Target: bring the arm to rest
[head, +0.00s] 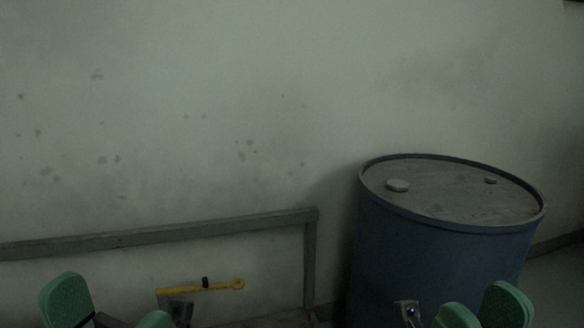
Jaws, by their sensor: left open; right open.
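My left gripper (110,309) shows at the bottom left edge, with two green finger pads spread apart and nothing seen between them. My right gripper (482,311) shows at the bottom right, in front of the blue drum in the picture, with its green pads apart and nothing seen between them. A yellow bar (205,287), perhaps a valve handle, lies nearly level to the right of my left gripper and apart from its pads. It has a small dark knob on top and a rounded right end.
A blue drum (430,262) with a dark lid stands at the right against the wall. A grey rail (170,232) with a post at its right end runs along the stained pale wall (200,90). Floor shows at the far right. The light is dim.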

